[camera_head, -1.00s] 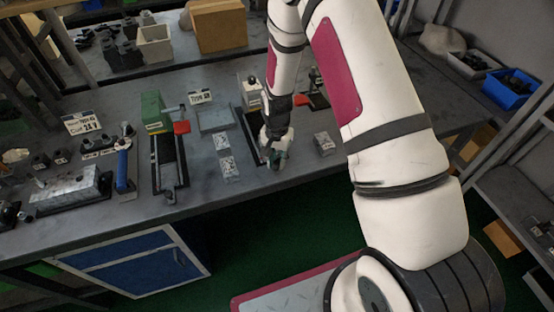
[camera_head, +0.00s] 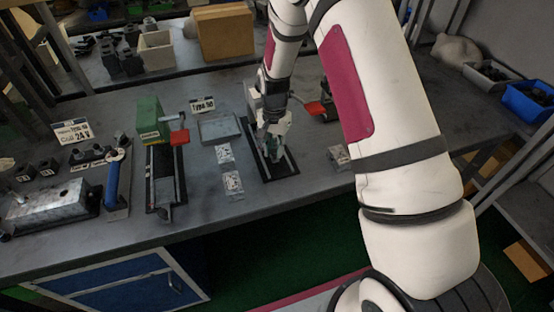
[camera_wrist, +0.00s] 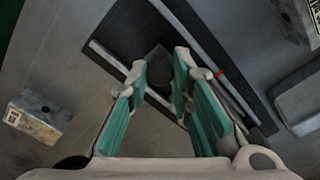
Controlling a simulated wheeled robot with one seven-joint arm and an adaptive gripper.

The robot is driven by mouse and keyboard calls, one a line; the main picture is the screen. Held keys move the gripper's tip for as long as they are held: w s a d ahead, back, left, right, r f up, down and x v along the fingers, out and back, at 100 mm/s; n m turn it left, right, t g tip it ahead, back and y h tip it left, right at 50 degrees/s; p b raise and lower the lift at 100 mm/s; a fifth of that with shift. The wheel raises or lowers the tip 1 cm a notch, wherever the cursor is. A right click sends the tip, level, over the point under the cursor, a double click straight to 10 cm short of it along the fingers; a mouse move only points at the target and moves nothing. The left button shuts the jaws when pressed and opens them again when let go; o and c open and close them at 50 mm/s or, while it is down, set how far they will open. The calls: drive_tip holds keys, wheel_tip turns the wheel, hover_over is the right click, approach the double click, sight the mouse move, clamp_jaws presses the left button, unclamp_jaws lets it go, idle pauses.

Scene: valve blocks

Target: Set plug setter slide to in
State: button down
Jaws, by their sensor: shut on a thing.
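A dark slide fixture (camera_head: 290,163) with light side rails lies on the bench under my arm, and I take it for the plug setter. In the wrist view its dark base (camera_wrist: 125,28) and rails run diagonally. My gripper (camera_head: 272,158) reaches down onto this fixture. In the wrist view its teal-padded fingers (camera_wrist: 160,82) stand on both sides of a small dark piece (camera_wrist: 158,74) between the rails, and the jaws are shut on it. The fixture's rear part is mostly hidden by my wrist in the head view, so the slide's position is hard to read.
A green block fixture (camera_head: 150,122) with a red lever (camera_head: 180,137) stands to the left. Printed blocks (camera_head: 232,183) and a grey tray (camera_head: 219,128) lie between. Another printed block (camera_head: 339,157) is right of the fixture; a red lever (camera_head: 316,108) is behind it.

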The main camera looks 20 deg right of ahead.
drive_tip(key=shift+w+f+b, duration=0.15)
drive_tip(key=shift+w+b, duration=0.5)
drive_tip(key=shift+w, duration=0.55)
drive_tip(key=shift+w+r, duration=0.2)
drive_tip(key=shift+w, duration=0.15)
drive_tip(key=c, duration=1.4)
unclamp_jaws()
drive_tip(key=shift+w, duration=0.15)
drive_tip(key=shift+r, duration=0.1)
wheel_tip(320, 180, up, 12)
drive_tip(key=shift+f, duration=0.1)
